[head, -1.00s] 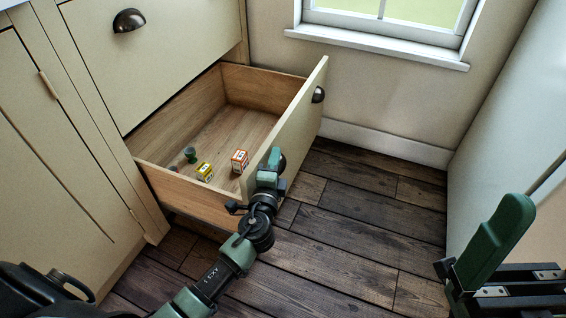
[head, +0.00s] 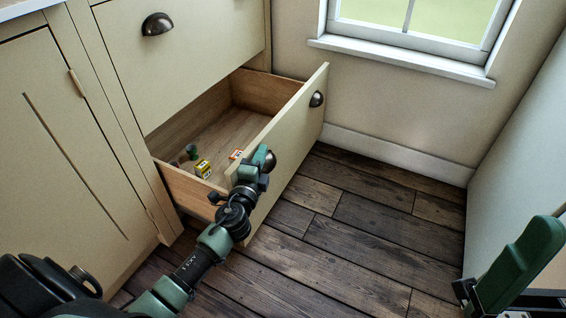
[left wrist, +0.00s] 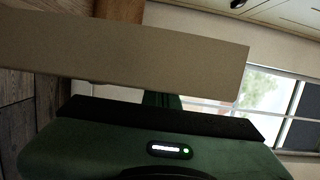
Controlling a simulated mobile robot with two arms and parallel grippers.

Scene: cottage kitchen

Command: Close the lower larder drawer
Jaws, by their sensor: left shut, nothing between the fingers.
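The lower larder drawer (head: 295,140) is pulled out partway. In the left wrist view the drawer front (left wrist: 120,55) spans the picture close ahead of the green gripper body. What seems to be one green finger of my right gripper (head: 520,265) shows at the lower right edge, away from the drawer; its other finger is out of view.
Inside the drawer are a yellow box (head: 202,168), a green item (head: 191,151) and a partly hidden orange-and-white box (head: 235,155). A closed upper drawer (head: 190,60) is above. The dark wooden floor (head: 350,220) is clear, with a window wall behind and a pale surface at right.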

